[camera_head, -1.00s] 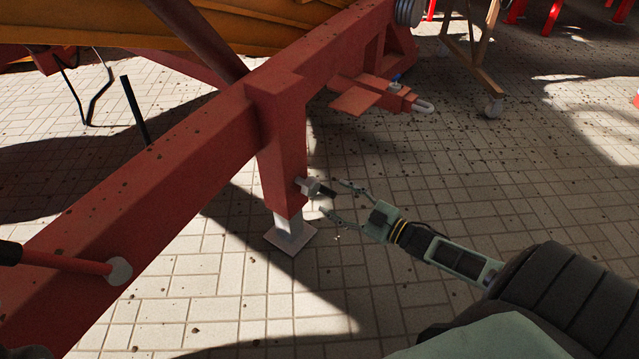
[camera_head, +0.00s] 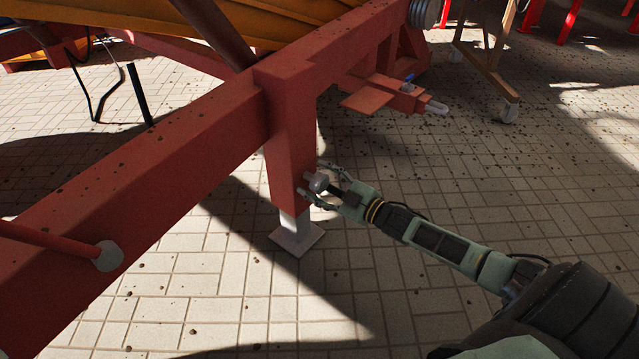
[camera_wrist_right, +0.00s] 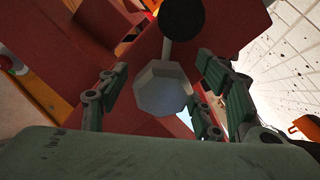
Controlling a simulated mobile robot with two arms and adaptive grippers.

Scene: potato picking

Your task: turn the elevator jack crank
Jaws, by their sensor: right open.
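The jack crank (camera_head: 318,183) has a light grey hub on the side of the red jack leg (camera_head: 291,160). In the right wrist view the grey faceted hub (camera_wrist_right: 162,90) lies between the finger sets, with a dark round part (camera_wrist_right: 182,17) above it. My right gripper (camera_head: 316,179) is open, with its fingers on either side of the crank. I cannot tell whether they touch it. The palm hides part of the crank in the head view. The jack foot (camera_head: 297,238) stands on the paving below. My left gripper is not in view.
The long red beam (camera_head: 160,160) runs diagonally above the jack leg. A red rod (camera_head: 50,237) meets it at lower left. A red hitch bracket (camera_head: 385,97) projects behind the gripper. A wheeled wooden frame (camera_head: 483,65) stands at upper right. Paving right of the leg is mostly clear.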

